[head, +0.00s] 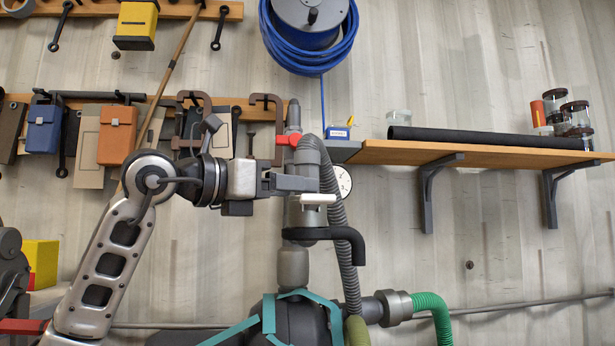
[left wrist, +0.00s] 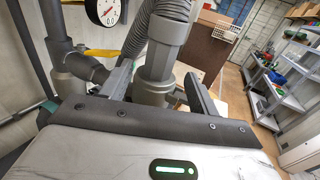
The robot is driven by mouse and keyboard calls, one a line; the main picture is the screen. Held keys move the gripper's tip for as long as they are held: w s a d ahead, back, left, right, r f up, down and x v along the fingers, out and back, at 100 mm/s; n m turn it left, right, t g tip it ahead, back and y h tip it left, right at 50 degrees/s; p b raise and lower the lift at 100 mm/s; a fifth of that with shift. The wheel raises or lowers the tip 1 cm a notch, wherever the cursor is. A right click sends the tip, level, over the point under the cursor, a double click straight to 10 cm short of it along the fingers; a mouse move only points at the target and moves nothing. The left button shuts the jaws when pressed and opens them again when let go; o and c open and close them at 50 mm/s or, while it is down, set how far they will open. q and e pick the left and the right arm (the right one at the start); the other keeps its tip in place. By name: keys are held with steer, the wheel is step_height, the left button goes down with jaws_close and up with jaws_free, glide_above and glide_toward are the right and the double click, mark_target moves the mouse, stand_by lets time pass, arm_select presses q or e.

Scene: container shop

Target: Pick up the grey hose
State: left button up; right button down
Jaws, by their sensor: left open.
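The grey hose (head: 346,230) is ribbed and hangs in front of the wall. It arches over at the top near a red-handled valve and runs down to the dark machine below. In the left wrist view the ribbed hose (left wrist: 172,10) enters a smooth grey cuff (left wrist: 158,58). My left gripper (head: 308,185) reaches in from the left at the hose's upper part. In the left wrist view its open fingers (left wrist: 160,80) stand on either side of the cuff. I cannot tell whether they touch it. My right gripper is not in view.
A wooden shelf (head: 470,153) with a black tube (head: 480,137) and jars juts out on the right. A round gauge (head: 343,182) sits behind the hose. A green hose (head: 432,312) leaves the machine at lower right. Tools and pouches hang at left.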

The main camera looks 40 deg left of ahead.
arm_select(q)
steer(key=p+x, duration=0.2)
steer(key=x, duration=0.4)
steer(key=shift+a+r, duration=0.15)
steer(key=c, duration=1.2)
